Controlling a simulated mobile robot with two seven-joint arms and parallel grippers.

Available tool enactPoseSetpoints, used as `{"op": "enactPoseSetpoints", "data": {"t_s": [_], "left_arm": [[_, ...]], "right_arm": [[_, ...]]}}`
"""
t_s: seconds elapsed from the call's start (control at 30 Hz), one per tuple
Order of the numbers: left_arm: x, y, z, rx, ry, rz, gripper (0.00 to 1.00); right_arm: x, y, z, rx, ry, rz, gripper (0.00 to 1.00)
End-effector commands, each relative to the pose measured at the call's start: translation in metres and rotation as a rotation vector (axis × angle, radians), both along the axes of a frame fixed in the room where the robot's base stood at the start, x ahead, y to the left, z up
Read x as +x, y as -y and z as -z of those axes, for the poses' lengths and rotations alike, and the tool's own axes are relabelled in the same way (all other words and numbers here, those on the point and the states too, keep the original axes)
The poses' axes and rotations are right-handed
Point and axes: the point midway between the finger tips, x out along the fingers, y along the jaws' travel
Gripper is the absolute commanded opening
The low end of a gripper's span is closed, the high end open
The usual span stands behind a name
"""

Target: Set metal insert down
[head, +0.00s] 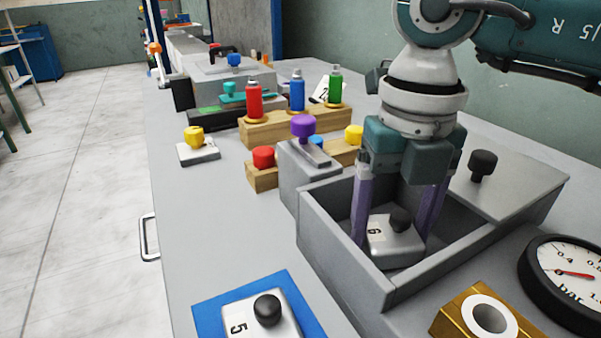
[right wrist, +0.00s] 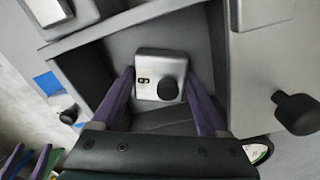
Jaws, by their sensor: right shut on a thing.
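A metal insert (head: 395,245) with a black knob and a label that looks like 6 is low inside an open grey box (head: 330,247). My right gripper (head: 393,240) reaches down into the box with its purple fingers on both sides of the insert, shut on it. The right wrist view shows the insert (right wrist: 160,72) between the fingertips. I cannot tell whether it touches the box floor. A second metal insert (head: 262,318), labelled 5, lies on a blue mat (head: 215,315) at the front.
A grey block with a purple knob (head: 304,128) stands by the box's far left corner. A grey lid with a black knob (head: 482,165) is to the right. A brass block (head: 480,315) and a gauge (head: 568,280) sit front right.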

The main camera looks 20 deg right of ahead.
Motion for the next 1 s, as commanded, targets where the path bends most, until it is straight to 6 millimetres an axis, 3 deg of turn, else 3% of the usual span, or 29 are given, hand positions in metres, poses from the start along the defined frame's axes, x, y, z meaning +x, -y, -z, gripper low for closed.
{"op": "enactPoseSetpoints", "data": {"t_s": [0.3,0.33,0.5,0.83,1.0], "left_arm": [[0.0,0.0,0.004,0.002,0.0,0.002,1.0],[0.0,-0.001,0.002,0.002,0.0,0.001,1.0],[0.0,-0.002,0.002,0.007,0.001,0.005,1.0],[0.0,-0.003,-0.002,0.011,0.001,0.007,1.0],[0.0,-0.003,-0.005,0.011,0.001,0.007,1.0]], "right_arm": [[0.0,0.0,0.004,0.001,0.001,0.0,0.0],[0.0,0.0,0.003,0.0,0.0,0.0,0.8],[0.0,0.0,0.002,0.0,0.0,0.0,0.99],[0.001,0.0,-0.004,0.001,0.001,0.0,1.0],[0.001,0.0,-0.034,-0.001,0.005,-0.001,1.0]]}}
